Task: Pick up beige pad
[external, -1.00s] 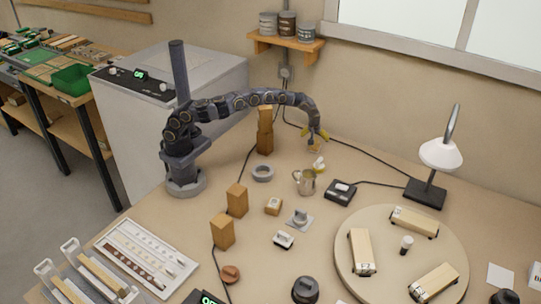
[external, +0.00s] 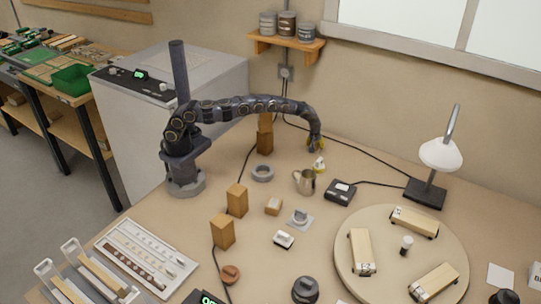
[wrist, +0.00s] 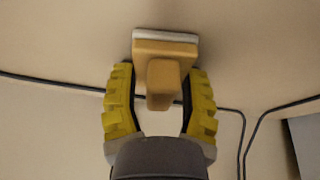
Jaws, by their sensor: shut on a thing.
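The beige pad (wrist: 165,36) shows in the wrist view as a pale strip along the edge of a tan block with a raised tan grip. My gripper (wrist: 161,78) has its yellow fingers on both sides of that grip and is shut on it. In the external view my gripper (external: 316,146) points down low over the back of the bench, near the wall. The pad is mostly hidden there by the fingers. I cannot tell whether it touches the bench.
A black box (external: 341,191) lies to the right. Wooden blocks (external: 265,138) stand left, under my arm. Black cables run along the bench nearby.

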